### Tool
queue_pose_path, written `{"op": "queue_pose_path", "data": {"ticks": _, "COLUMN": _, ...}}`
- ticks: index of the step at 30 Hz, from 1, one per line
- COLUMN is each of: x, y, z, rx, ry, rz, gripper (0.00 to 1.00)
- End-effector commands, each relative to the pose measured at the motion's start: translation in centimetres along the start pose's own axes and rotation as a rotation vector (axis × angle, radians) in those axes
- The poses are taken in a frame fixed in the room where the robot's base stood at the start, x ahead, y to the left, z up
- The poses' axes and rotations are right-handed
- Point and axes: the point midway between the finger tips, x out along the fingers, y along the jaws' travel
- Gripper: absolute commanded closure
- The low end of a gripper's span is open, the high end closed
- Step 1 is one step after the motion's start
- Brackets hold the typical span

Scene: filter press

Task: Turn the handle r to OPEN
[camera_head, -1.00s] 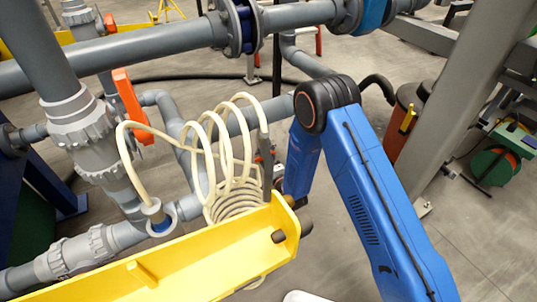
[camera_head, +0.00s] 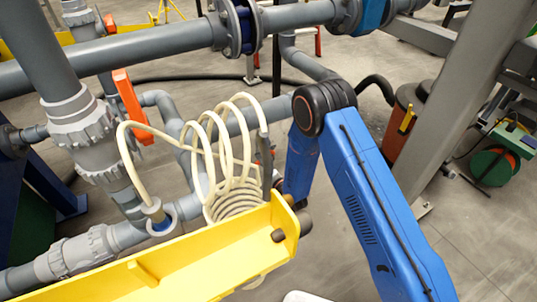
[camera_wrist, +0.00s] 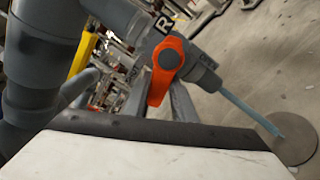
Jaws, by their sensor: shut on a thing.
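Handle r is an orange lever (camera_wrist: 167,68) on a grey valve with a dark "R" label (camera_wrist: 165,22) beside it, in the wrist view. The lever's long end points down and slightly left in that picture. My gripper (camera_wrist: 159,102) is shut on this lower end, with grey fingers on either side of it. A pale block with a dark edge, in the near foreground, hides the base of the fingers. In the head view, my blue arm reaches down behind the yellow beam, and the gripper and handle r are largely hidden by the coiled hose.
The yellow beam (camera_head: 190,262) and coiled cream hose (camera_head: 240,195) lie close left of my arm. Another orange lever (camera_head: 131,105) sits on the left pipework. Grey pipes (camera_head: 120,55) cross the back. A grey column (camera_head: 455,110) stands right, with open floor beside my arm.

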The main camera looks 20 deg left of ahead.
Motion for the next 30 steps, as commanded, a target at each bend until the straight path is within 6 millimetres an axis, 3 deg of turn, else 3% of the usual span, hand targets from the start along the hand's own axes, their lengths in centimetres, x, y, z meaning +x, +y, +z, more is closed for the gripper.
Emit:
{"op": "queue_pose_path", "data": {"ticks": 4, "x": 0.1, "y": -1.2, "z": 0.7, "rx": -0.132, "ry": -0.012, "rz": -0.013, "gripper": 1.0}}
{"op": "queue_pose_path", "data": {"ticks": 30, "x": 0.3, "y": -3.0, "z": 1.7, "rx": -0.658, "ry": -0.012, "rz": -0.018, "gripper": 1.0}}
